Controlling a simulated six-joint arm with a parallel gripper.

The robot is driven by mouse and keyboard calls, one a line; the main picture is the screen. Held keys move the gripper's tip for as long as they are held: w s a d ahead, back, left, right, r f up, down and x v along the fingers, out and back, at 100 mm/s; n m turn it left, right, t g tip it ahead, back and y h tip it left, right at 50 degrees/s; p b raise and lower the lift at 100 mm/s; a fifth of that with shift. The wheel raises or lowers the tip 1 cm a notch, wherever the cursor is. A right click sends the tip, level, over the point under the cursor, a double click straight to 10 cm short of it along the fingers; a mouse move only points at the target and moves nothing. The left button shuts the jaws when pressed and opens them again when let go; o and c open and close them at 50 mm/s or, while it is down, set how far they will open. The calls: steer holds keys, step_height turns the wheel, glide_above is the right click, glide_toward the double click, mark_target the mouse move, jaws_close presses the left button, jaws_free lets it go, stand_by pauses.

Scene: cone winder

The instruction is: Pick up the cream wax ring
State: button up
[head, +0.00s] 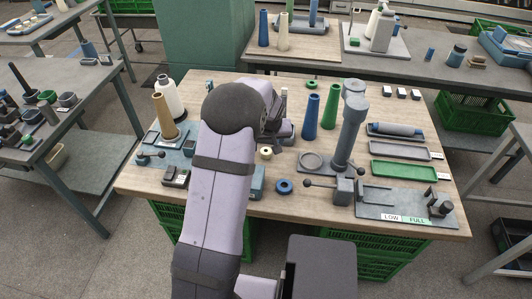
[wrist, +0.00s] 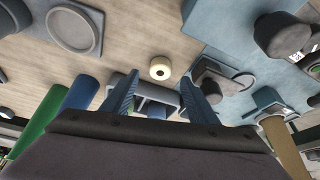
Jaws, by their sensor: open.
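The cream wax ring (head: 265,153) lies flat on the wooden table, just right of my arm in the head view. In the wrist view the cream wax ring (wrist: 160,68) lies on bare wood, its dark hole facing up. My gripper (wrist: 160,86) is open, with one blue finger on each side of the picture's middle. The ring appears beyond the fingertips, between their lines, and nothing is held. In the head view my arm largely hides the gripper.
A blue ring (head: 284,186) lies nearer the front edge, and a green ring (head: 312,84) at the back. Blue (head: 310,119) and green (head: 330,106) cones stand right of the gripper, beside a grey-blue post (head: 349,130). A tan cone (head: 164,112) stands left.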

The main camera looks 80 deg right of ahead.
mark_target(266, 152)
steer(key=shift+p+x, duration=0.75)
steer(key=shift+x, duration=1.9)
steer(key=c, duration=1.1)
